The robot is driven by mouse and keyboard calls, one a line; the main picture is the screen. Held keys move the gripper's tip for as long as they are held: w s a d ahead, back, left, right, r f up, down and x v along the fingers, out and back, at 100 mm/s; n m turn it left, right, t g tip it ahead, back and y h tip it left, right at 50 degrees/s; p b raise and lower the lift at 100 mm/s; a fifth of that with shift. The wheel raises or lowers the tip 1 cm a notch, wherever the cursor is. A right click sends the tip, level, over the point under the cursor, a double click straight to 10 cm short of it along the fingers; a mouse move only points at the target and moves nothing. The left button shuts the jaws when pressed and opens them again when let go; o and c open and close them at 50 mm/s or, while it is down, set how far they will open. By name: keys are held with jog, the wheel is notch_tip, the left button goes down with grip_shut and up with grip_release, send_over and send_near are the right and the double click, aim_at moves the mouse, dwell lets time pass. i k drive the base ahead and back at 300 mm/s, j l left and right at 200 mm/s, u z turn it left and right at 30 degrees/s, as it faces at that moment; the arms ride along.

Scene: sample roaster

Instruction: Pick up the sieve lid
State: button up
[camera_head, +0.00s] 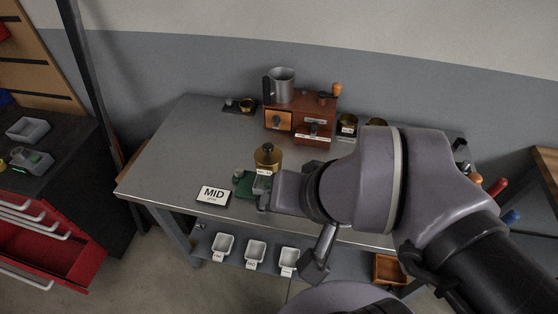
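A brass-coloured round piece with a dark knob on top (267,157), which looks like the sieve lid, stands upright near the middle of the metal table (175,150). A small white label shows low on its front. A green base (242,184) shows below and left of it. My gripper (263,190) is just in front of and below the brass piece, by the green base. My wrist and arm cover the area to the right. The fingers are small and partly hidden, so I cannot tell their opening or any contact.
A wooden box machine (280,120) with a grey metal cup (281,86) stands behind. Brass containers (347,124) stand right of it. Several white trays (255,250) sit on the lower shelf. The table's left side is clear.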

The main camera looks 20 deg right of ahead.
aim_at(267, 155)
jog(key=i+j, duration=0.8)
jog(key=k+j+u, duration=0.05)
